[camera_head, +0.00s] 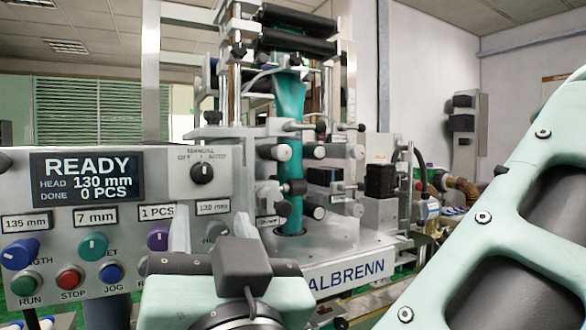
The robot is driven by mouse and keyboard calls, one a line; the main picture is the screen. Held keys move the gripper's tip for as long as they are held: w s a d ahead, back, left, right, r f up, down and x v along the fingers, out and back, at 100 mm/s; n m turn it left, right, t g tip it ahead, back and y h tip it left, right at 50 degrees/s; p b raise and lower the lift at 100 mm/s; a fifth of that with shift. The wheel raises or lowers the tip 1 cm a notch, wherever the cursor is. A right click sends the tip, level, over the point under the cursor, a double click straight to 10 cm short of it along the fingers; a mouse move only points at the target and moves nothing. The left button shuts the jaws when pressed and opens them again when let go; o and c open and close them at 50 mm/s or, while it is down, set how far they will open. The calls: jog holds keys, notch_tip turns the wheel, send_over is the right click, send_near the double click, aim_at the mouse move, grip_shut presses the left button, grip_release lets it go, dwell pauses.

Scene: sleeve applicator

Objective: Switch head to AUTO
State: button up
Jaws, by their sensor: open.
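A black rotary switch (202,172) sits on a light plate at the upper right of the grey control panel (120,210). Small lettering above it reads MANUAL, OFF and AUTO, partly hard to read. Its pale pointer mark looks roughly upward, near the middle lettering; the exact angle is too small to tell. My gripper (212,213) is below the switch in the picture, with its two pale fingers apart and nothing seen between them but the panel. The fingers appear clear of the switch. My gripper body hides the panel's lower right part.
The display (87,179) reads READY, HEAD 130 mm, DONE 0 PCS. Blue, teal and purple knobs (158,238) and RUN, STOP (69,278) and JOG buttons crowd the panel. A grey knob (215,231) is partly hidden between my fingers. The ALBRENN machine (345,240) stands right, behind.

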aim_at(205, 175)
jog(key=p+x, duration=0.2)
jog(key=x, duration=0.8)
jog(key=shift+w+a+p, duration=0.15)
jog(key=shift+w+p, duration=0.05)
jog(key=shift+p, duration=0.1)
grip_shut()
